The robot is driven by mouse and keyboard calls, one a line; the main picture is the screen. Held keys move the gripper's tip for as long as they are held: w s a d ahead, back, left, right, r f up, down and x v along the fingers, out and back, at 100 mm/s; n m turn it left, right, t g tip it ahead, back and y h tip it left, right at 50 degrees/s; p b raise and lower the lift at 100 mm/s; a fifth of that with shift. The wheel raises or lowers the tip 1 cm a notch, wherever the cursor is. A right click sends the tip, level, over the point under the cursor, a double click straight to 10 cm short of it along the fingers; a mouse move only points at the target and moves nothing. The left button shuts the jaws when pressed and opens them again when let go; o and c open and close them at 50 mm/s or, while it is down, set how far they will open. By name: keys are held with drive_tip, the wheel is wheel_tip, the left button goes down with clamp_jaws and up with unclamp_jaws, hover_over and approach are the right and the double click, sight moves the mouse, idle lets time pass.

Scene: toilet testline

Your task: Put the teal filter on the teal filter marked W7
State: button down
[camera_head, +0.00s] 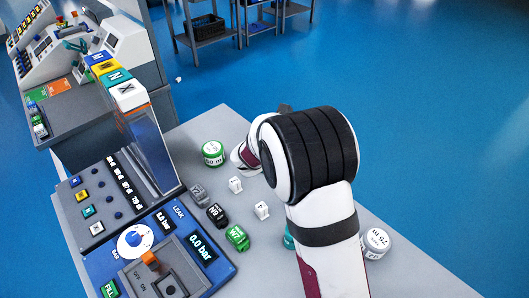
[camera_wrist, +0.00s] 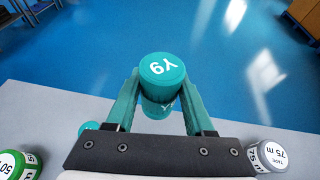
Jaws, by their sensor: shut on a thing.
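My gripper (camera_wrist: 157,103) is shut on a teal filter (camera_wrist: 161,70) in the wrist view. Its lid carries white characters that look like Y9, and it is held out in front between teal fingers. A second teal thing (camera_wrist: 88,127) shows at the lower left, mostly hidden behind my gripper; its mark cannot be seen. In the head view a teal piece (camera_head: 289,237) shows beside my arm on the bench, mostly covered. I cannot tell if it is the W7 filter. My gripper and the held filter are hidden behind my arm in the head view.
A blue control panel (camera_head: 165,250) stands left. Blue floor lies beyond the bench edge.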

drive_tip(key=shift+n+y, duration=0.4)
drive_tip(key=shift+y, duration=0.1)
drive_tip(key=w+a+f, duration=0.1)
drive_tip(key=w+a, duration=0.1)
drive_tip(key=a, duration=0.1)
drive_tip(key=w+a+f, duration=0.2)
drive_tip(key=a, duration=0.2)
drive_tip(key=w+a+f, duration=0.1)
drive_tip(key=w+a, duration=0.1)
drive_tip(key=a, duration=0.1)
drive_tip(key=shift+w+a+f, duration=0.1)
drive_tip(key=shift+a+f, duration=0.15)
drive_tip(key=shift+a, duration=0.1)
drive_tip(key=shift+a+f, duration=0.2)
drive_tip(key=shift+f, duration=1.95)
drive_tip(key=shift+f, duration=0.1)
drive_tip(key=shift+c, duration=1.4)
unclamp_jaws()
